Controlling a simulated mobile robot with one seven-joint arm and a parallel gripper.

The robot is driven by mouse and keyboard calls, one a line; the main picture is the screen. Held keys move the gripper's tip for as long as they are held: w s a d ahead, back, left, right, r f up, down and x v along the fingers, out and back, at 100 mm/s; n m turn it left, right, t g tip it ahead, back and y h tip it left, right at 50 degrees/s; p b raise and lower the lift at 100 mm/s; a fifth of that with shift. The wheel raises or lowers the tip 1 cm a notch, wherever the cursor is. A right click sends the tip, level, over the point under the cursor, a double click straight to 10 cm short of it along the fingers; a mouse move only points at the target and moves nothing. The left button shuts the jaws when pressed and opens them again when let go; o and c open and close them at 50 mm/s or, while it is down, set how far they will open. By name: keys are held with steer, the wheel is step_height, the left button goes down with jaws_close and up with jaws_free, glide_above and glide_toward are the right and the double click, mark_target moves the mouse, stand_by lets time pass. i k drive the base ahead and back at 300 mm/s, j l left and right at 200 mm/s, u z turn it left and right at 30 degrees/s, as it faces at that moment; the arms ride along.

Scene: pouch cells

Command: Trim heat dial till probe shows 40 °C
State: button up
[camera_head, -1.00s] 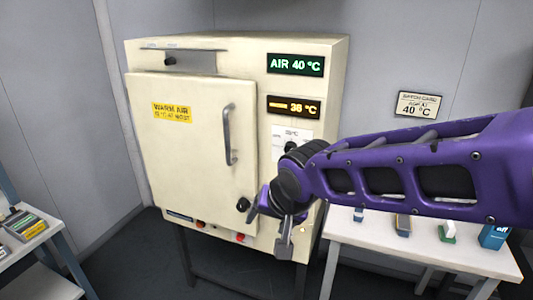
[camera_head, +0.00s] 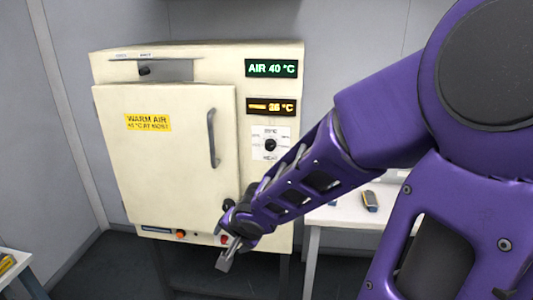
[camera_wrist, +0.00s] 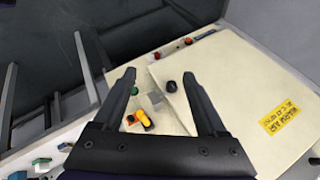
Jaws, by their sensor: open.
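The heat dial (camera_head: 270,144) is a black knob on a white scale plate on the right of the cream warm-air cabinet (camera_head: 180,58); its exact setting is too small to read. Above it, the amber readout (camera_head: 271,107) seems to show 36 or 38 °C. The green readout (camera_head: 271,68) shows AIR 40 °C. My gripper (camera_head: 224,262) is low in front of the cabinet, below the dial and apart from it. In the wrist view, my gripper (camera_wrist: 160,78) is open and empty, its fingers spread before the cabinet front.
The closed door has a grey handle (camera_head: 213,138) and a yellow warning label (camera_head: 148,122). An orange button (camera_head: 180,234) sits on the lower edge. A white side table (camera_head: 342,216) with small items stands at right, partly behind my arm.

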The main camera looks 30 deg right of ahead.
mark_target(270, 144)
steer(key=l+u, duration=0.45)
steer(key=l, duration=1)
steer(key=k, duration=0.05)
